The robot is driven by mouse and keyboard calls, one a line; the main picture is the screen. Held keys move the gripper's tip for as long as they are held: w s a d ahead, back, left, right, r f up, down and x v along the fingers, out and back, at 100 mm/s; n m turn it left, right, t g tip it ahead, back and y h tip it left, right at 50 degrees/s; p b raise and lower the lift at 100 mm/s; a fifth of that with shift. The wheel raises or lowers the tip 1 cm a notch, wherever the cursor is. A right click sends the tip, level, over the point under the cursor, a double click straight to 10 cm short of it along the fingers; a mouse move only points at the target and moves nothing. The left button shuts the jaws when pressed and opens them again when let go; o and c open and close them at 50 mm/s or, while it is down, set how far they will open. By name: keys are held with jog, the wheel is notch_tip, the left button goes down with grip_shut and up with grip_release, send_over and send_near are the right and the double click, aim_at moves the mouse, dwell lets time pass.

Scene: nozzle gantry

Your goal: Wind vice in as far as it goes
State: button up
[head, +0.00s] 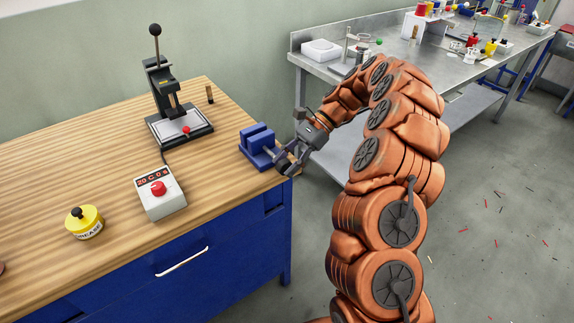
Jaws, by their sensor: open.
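The blue vice (257,143) sits at the right front corner of the wooden workbench (110,140). My gripper (290,168) is at the front side of the vice, over the bench edge. Its fingers are open and lie close to the vice's front end. I cannot tell whether they touch it. The vice's handle and screw are hidden or too small to make out, and the gap between its jaws is not clear.
A black lever press (160,80) stands at the back of the bench. A grey box with a red button and display (160,193) and a yellow tin (84,222) lie left of the vice. A steel table (460,75) with several small items stands behind my arm.

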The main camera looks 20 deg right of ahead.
aim_at(287, 160)
notch_tip(287, 160, up, 9)
dwell(0.4)
